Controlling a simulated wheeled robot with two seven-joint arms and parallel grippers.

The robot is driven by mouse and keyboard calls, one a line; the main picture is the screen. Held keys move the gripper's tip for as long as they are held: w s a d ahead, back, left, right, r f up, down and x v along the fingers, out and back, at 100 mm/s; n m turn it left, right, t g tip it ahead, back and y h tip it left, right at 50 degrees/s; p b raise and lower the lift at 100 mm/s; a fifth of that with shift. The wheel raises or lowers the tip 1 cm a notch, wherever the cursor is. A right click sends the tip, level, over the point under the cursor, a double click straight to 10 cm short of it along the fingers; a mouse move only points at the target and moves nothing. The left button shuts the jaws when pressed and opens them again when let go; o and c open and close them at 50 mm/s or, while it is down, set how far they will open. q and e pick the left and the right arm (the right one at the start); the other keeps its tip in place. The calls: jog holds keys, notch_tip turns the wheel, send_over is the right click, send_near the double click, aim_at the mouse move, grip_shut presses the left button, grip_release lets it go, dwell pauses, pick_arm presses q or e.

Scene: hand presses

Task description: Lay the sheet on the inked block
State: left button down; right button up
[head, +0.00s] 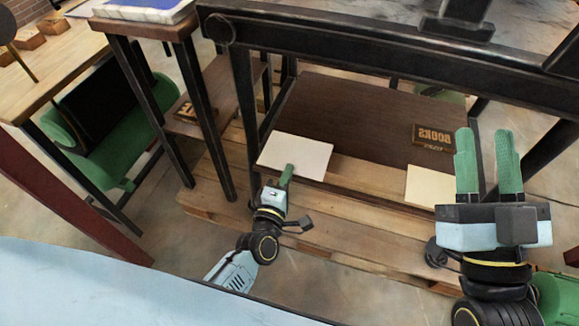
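A white sheet (301,150) lies over the front left part of the dark brown bed of the press. My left gripper (287,173) is at its front edge, with one green finger over the sheet; it looks shut on that edge, the other finger being hidden. A dark block with raised "BOOKS" letters in mirror writing (433,137) lies on the right of the bed; I cannot tell whether it is inked. A second pale sheet (428,188) lies at the front right. My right gripper (489,160) is open and empty, just right of that sheet and block.
The black press frame (350,38) spans above the bed (345,108). Its legs stand either side. A wooden pallet (340,210) is below. A small side table (150,25) on the left has another lettered block (185,110) on its shelf. A green chair (110,140) stands further left.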

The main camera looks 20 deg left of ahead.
pick_arm(q)
jog(key=s+r+p, duration=0.1)
jog(key=s+p, duration=0.3)
jog(key=s, duration=1.4)
jog(key=shift+a+r+p, duration=0.15)
jog(key=shift+a+p, duration=0.15)
jog(key=shift+w, duration=0.1)
dwell(0.3)
